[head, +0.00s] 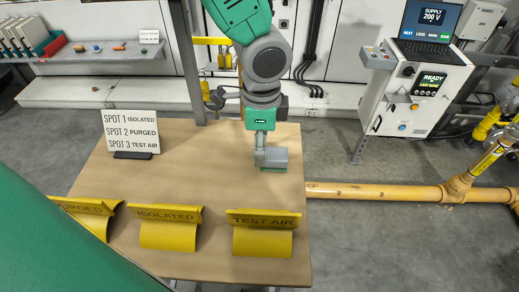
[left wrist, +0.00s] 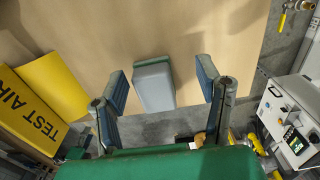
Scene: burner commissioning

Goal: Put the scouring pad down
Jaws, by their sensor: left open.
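The scouring pad (head: 276,158), a grey block with a green layer, is at the right part of the wooden table (head: 200,190). In the left wrist view the pad (left wrist: 155,88) shows between the two fingers, with a gap on each side. My left gripper (head: 260,156) points down at the pad's left end in the head view. In the left wrist view the gripper (left wrist: 163,78) is open, its fingers apart. The pad appears to lie on the table, though its underside is hidden. My right gripper is not in view.
Yellow signs stand along the near side: TEST AIR (head: 263,235), ISOLATED (head: 168,230) and a partly hidden PURGED (head: 88,215). A white spot list (head: 130,132) stands at the far left. The table's middle is clear. A control cabinet (head: 415,90) and yellow pipe (head: 380,193) are to the right.

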